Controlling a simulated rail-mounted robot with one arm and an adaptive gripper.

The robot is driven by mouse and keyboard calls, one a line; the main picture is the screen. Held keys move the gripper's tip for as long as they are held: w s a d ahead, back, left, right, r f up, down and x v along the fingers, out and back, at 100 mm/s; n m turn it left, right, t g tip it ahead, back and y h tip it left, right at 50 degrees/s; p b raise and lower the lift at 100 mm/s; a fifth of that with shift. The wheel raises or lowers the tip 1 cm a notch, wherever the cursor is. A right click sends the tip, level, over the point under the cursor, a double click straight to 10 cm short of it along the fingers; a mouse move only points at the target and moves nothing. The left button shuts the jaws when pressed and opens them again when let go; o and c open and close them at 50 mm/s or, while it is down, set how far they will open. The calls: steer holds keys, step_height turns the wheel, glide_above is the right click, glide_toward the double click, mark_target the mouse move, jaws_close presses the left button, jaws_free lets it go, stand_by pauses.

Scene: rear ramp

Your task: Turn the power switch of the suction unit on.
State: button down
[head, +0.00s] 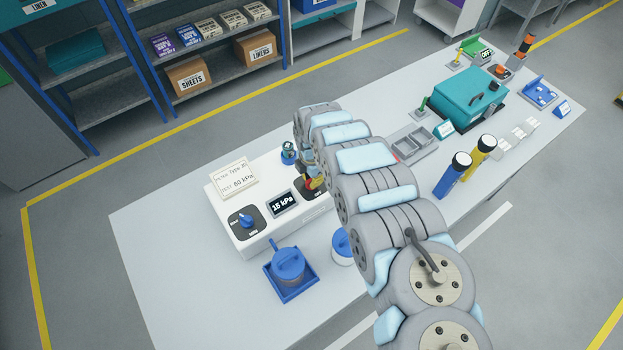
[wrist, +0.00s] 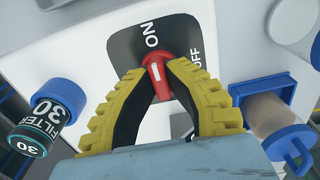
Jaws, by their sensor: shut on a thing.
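The handle's white line appears to point roughly toward ON. My gripper (wrist: 155,85) has its yellow fingers closed on both sides of the red handle. In the head view my gripper (head: 314,180) is over the unit's right end, and my arm hides most of the switch.
A blue-capped FILTER 30 cartridge (wrist: 45,115) stands beside the unit; it also shows in the head view (head: 289,153). A blue-lidded jar (head: 288,264) sits in a blue tray (head: 290,294) in front. Flashlights (head: 453,174) and a teal case (head: 470,98) stand farther right.

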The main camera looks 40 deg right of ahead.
mark_target(311, 180)
stand_by(0.5)
steer(key=c, duration=1.1)
jaws_free()
steer(key=shift+r, duration=5.95)
